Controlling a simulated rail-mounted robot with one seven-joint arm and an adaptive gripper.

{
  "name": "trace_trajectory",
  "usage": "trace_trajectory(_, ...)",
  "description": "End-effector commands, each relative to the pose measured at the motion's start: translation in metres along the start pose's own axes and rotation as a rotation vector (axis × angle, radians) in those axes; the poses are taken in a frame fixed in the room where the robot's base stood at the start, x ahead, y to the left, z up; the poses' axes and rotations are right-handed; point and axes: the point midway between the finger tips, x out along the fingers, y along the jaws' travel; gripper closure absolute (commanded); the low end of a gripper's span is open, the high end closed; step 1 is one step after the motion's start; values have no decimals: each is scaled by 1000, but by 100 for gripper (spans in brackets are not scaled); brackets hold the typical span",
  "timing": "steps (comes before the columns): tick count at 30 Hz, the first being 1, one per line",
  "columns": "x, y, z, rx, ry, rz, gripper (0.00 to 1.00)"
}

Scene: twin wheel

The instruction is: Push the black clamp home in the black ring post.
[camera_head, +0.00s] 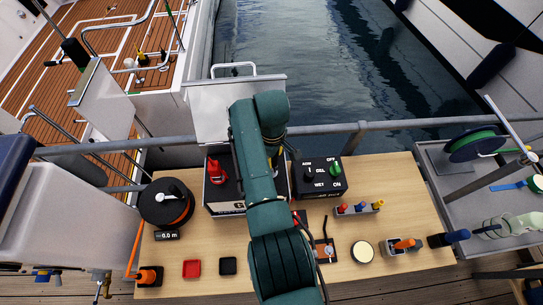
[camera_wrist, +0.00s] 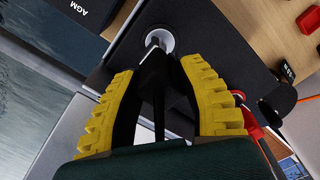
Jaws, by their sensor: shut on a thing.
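In the wrist view my gripper (camera_wrist: 160,68) has two yellow ribbed fingers, shut on the black clamp (camera_wrist: 154,85). The clamp's far end overlaps the near side of a metal post (camera_wrist: 154,39) with a pale grey ring around its foot, on a dark top face. I cannot tell whether the clamp touches the post or how far down it sits. In the head view my green arm hides the clamp, the post and most of the gripper. The battery box (camera_head: 225,197) shows on both sides of the arm, with a red clamp (camera_head: 216,172) on its left part.
A black switch box (camera_head: 319,178) stands close right of the arm. A black reel (camera_head: 166,203) is at the table's left. Small fittings (camera_head: 358,208) and a round pale disc (camera_head: 362,251) lie on the wooden table (camera_head: 395,185). A rail (camera_head: 360,127) runs behind.

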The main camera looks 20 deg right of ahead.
Motion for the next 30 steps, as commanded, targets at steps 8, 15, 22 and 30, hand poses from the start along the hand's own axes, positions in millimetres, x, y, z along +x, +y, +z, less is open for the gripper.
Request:
trace_trajectory(8,0,0,0,-3,2,1,98)
trace_trajectory(15,3,0,0,-3,2,1,98)
trace_trajectory(22,9,0,0,-3,2,1,98)
trace_trajectory(30,16,0,0,-3,2,1,98)
